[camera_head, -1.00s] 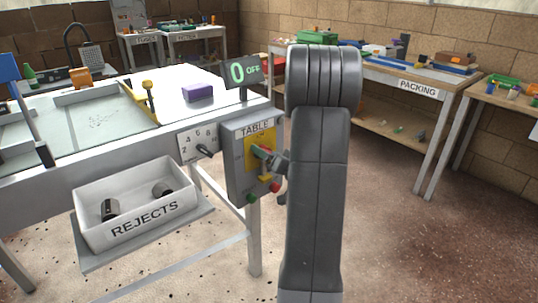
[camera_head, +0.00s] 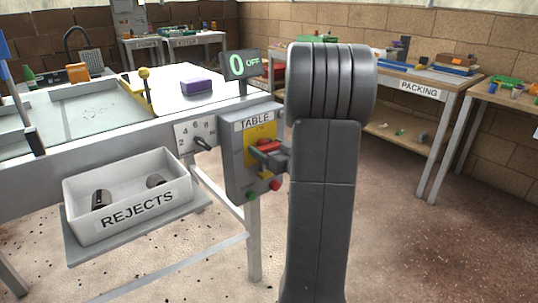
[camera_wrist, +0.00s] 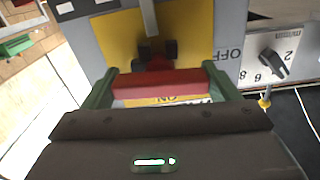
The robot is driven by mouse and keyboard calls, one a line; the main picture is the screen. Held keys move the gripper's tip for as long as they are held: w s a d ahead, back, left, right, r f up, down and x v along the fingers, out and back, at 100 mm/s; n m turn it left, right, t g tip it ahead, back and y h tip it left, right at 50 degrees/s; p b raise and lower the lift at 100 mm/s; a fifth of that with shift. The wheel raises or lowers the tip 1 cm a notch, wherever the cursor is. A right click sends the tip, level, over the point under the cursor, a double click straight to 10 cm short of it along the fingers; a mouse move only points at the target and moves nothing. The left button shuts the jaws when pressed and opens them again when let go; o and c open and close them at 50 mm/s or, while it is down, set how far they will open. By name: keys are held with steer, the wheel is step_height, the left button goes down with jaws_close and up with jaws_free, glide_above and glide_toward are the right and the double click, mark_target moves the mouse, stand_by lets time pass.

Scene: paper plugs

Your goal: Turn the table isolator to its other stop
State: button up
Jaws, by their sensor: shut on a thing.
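The table isolator is on the grey TABLE box (camera_head: 231,152) at the table's corner. It has a yellow plate (camera_wrist: 115,35) and a red handle (camera_head: 267,145). In the wrist view the red handle (camera_wrist: 155,85) lies crosswise between the green fingers of my gripper (camera_wrist: 160,70), which is shut on it. An ON label shows upside down just below the handle and an OFF label (camera_wrist: 238,60) at the plate's right. The display (camera_head: 240,65) above the box reads 0 OFF. My gripper (camera_head: 268,152) partly hides the handle and plate in the head view.
A numbered dial (camera_head: 197,140) sits just left of the box, and green (camera_head: 250,196) and red (camera_head: 275,185) buttons sit below the handle. The REJECTS bin (camera_head: 130,205) stands on a lower shelf. A PACKING bench (camera_head: 420,91) stands behind at the right.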

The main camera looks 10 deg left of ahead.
steer(key=shift+n+b, duration=0.35)
steer(key=shift+n, duration=0.25)
steer(key=o, duration=0.9)
steer(key=p+v, duration=0.2)
steer(key=v, duration=1.2)
steer(key=shift+w+a, duration=0.15)
steer(key=b+x, duration=0.2)
steer(key=x, duration=1.1)
steer(key=shift+w+a, duration=0.15)
steer(key=shift+a, duration=0.1)
